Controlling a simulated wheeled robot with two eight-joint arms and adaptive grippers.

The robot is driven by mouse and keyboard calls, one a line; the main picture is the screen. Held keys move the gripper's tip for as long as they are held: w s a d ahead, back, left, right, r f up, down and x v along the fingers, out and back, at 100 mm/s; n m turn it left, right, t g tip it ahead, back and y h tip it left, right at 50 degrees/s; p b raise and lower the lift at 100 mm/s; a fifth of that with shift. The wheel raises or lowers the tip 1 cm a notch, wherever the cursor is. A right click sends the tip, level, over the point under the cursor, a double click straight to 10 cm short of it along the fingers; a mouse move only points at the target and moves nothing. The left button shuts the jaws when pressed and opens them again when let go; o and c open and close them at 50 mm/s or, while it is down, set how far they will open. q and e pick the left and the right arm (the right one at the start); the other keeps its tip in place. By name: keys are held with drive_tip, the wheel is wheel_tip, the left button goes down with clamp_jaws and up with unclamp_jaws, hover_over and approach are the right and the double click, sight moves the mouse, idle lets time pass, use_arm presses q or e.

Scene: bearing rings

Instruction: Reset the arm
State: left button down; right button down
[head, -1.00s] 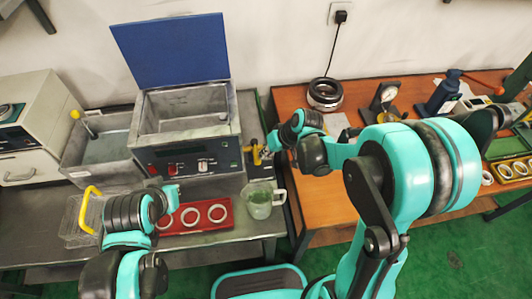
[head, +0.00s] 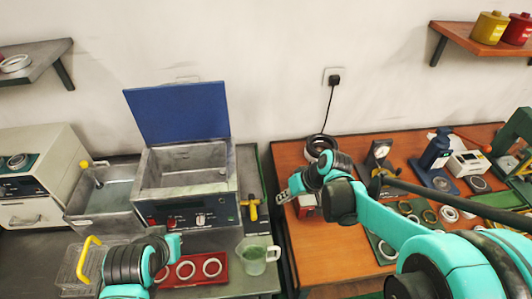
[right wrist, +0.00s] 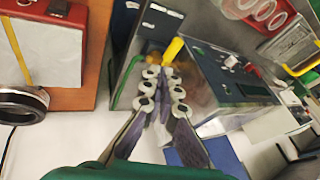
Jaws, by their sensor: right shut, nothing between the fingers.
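My right gripper (head: 283,197) is over the left edge of the wooden bench in the head view. Its fingers (right wrist: 163,78) show in the right wrist view, closed together with nothing between them. A yellow-handled tool (right wrist: 172,50) appears beyond the fingertips; it also shows beside the bath in the head view (head: 251,208). My left arm enters at the lower left of the head view. The left gripper (head: 172,246) is near the red tray (head: 222,282); its fingers are mostly hidden behind the wrist, so its opening cannot be told.
The open bath (head: 187,172) with its blue lid (head: 178,112) stands on the metal bench. A glass beaker (head: 255,258) stands to the right of the red tray, which holds white rings. Gauges, bottles and rings crowd the wooden bench (head: 318,255). A gap separates the benches.

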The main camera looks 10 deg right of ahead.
drive_tip(key=shift+d, duration=0.1)
drive_tip(key=s+d+r+m+t+h+b, duration=0.1)
drive_tip(key=s+d+r+h, duration=0.1)
drive_tip(key=s, duration=0.4)
drive_tip(key=s+d+r+m+t+h, duration=0.1)
drive_tip(key=s+d+r+t+h, duration=0.1)
drive_tip(key=s, duration=0.5)
drive_tip(key=shift+d+r+t+h+b, duration=0.25)
drive_tip(key=shift+d+t+h+b, duration=0.1)
drive_tip(key=shift+d, duration=0.35)
